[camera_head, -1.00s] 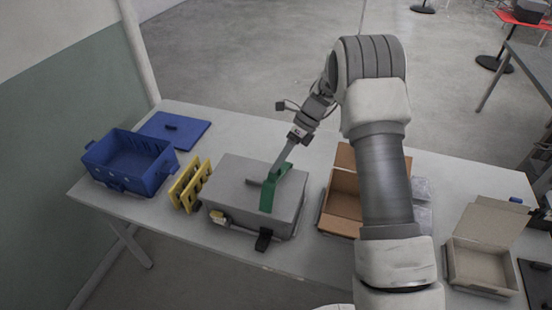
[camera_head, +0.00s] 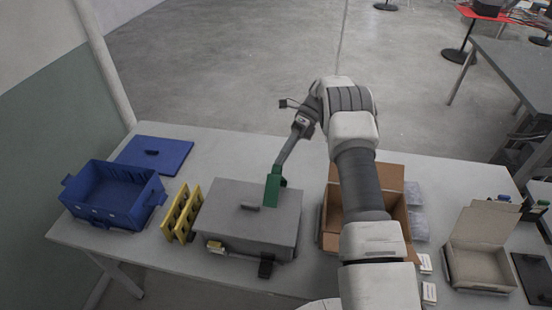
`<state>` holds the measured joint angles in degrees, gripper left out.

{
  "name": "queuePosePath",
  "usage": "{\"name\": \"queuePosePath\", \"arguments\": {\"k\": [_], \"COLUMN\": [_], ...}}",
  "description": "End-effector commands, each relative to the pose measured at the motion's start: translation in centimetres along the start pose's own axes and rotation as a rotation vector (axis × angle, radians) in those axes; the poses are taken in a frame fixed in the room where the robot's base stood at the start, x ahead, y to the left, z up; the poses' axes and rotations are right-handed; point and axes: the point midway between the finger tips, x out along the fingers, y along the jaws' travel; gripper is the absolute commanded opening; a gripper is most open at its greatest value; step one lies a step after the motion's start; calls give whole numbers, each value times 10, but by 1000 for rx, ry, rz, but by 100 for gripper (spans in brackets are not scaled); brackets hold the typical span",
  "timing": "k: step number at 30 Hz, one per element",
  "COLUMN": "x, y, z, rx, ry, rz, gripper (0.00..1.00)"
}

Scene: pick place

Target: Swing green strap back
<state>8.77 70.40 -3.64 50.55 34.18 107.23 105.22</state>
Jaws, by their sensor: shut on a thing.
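The green strap (camera_head: 273,187) stands up at the back part of the grey box's lid. The grey box (camera_head: 240,228) sits on the table with its lid down and a dark handle (camera_head: 250,206) on top. My gripper (camera_head: 279,168) is at the strap's upper end and shut on it. The fingertips are small and partly hidden by the strap. A black latch (camera_head: 265,267) shows on the box's front side.
Left of the box are a yellow rack (camera_head: 181,214), a blue open bin (camera_head: 113,192) and a blue lid (camera_head: 153,154) lying flat. A cardboard box (camera_head: 397,180) stands to the right, partly behind my arm. A smaller open carton (camera_head: 478,262) is farther right.

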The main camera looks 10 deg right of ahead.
Motion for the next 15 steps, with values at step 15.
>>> {"name": "queuePosePath", "arguments": {"k": [15], "x": [-4], "y": [-1], "z": [-4], "rx": [8], "ry": [-2], "rz": [23], "gripper": [0]}}
